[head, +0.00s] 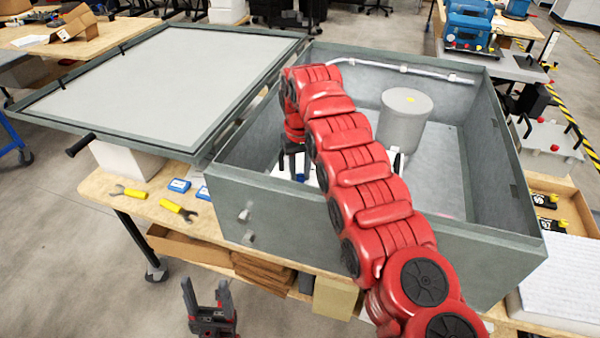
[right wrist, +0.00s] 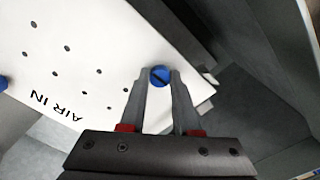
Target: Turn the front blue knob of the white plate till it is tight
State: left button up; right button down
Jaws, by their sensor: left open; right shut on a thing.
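The white plate (right wrist: 70,60) with small holes and the words AIR IN shows in the right wrist view; in the head view only a small part (head: 310,172) shows inside the grey box, behind my right arm. The blue knob (right wrist: 160,75) with a dark slot is at the plate's edge. My right gripper (right wrist: 158,82) is shut on this knob, one finger on each side. Another blue knob (right wrist: 2,83) is cut off at the left edge. My left gripper (head: 210,302) is open and empty, low in front of the bench.
The grey box (head: 330,225) has its lid (head: 170,85) open to the left. A grey cylinder (head: 404,120) stands inside, right of my right arm. Yellow-handled tools (head: 178,210) and small blue boxes (head: 179,185) lie on the bench at left.

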aim_at(300, 176)
jog(key=shift+r, duration=0.1)
jog(key=c, duration=0.6)
grip_release()
notch_tip(300, 176, up, 17)
jog(key=p, duration=1.7)
jog(key=shift+r, duration=0.15)
